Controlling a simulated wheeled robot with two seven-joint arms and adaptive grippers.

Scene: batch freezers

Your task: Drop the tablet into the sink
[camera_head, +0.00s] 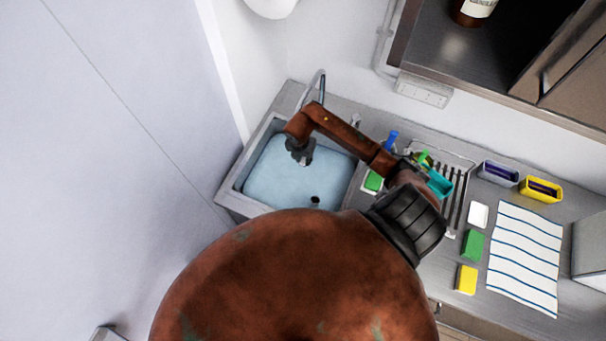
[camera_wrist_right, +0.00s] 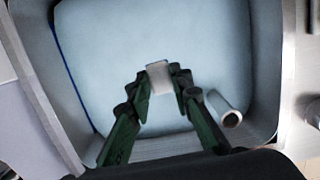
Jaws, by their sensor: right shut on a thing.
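The sink (camera_head: 262,181) is a pale blue-grey basin set in the steel counter, at the left end. Its basin also fills the right wrist view (camera_wrist_right: 95,60). My right gripper (camera_head: 302,158) hangs over the sink, pointing down. In the right wrist view its green-black fingers (camera_wrist_right: 162,88) are closed on a small whitish block, the tablet (camera_wrist_right: 159,78). The tablet is above the basin floor; its exact height is unclear. In the head view the tablet is too small to make out surely. My left gripper is not in view.
A tap (camera_head: 318,85) rises at the sink's back edge. A dish rack (camera_head: 455,185), sponges (camera_head: 473,245) and a striped towel (camera_head: 525,258) lie to the right. A pale cylinder, perhaps a drain pipe (camera_wrist_right: 222,107), stands in the basin. A shelf (camera_head: 480,60) overhangs at upper right.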

